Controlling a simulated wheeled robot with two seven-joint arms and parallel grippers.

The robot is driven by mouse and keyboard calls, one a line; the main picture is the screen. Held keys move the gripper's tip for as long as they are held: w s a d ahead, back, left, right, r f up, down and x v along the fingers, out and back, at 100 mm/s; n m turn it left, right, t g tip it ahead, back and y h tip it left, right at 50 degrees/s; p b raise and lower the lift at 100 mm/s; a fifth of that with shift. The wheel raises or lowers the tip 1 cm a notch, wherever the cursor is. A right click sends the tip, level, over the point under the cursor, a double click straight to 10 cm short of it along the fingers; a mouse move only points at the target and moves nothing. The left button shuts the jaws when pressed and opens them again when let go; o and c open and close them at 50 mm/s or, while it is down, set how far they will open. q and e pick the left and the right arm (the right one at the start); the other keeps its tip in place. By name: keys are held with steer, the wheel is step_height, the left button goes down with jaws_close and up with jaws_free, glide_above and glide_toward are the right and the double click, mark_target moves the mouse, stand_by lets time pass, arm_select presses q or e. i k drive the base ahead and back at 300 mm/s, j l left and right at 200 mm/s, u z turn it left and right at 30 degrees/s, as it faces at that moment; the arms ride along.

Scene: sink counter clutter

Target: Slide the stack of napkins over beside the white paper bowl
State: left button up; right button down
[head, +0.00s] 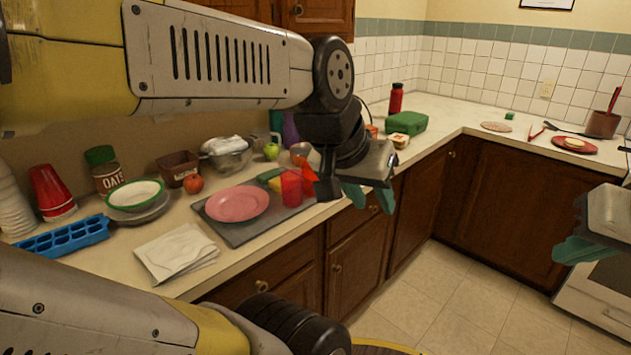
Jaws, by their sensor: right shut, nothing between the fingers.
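The stack of white napkins (177,253) lies flat near the counter's front edge, at the left of the head view. Behind it, a white bowl with a green rim (136,193) sits on a grey plate (150,213); I cannot tell if it is paper. A gap of bare counter separates them. My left gripper (373,207) hangs right of the napkins, in front of the counter, its teal fingers apart and nothing between them. My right gripper (574,251) is at the right edge, partly cut off, shut and empty, far from the napkins.
A blue ice tray (63,238) lies left of the napkins. A dark board (236,234) with a pink plate (237,204) and red cups (291,188) lies to their right. An apple (193,184) and oats jar (107,175) stand behind. My arms cross the view.

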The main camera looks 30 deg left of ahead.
mark_target(187, 250)
steer(key=j+u, duration=0.1)
steer(key=u, duration=0.4)
steer(key=k+j+u, duration=0.1)
steer(key=u, duration=0.35)
steer(key=j+u, duration=0.15)
steer(key=u, duration=0.35)
steer(key=j+u, duration=0.15)
steer(key=u, duration=0.3)
steer(key=i+j+z, duration=0.25)
steer(key=i+j, duration=0.2)
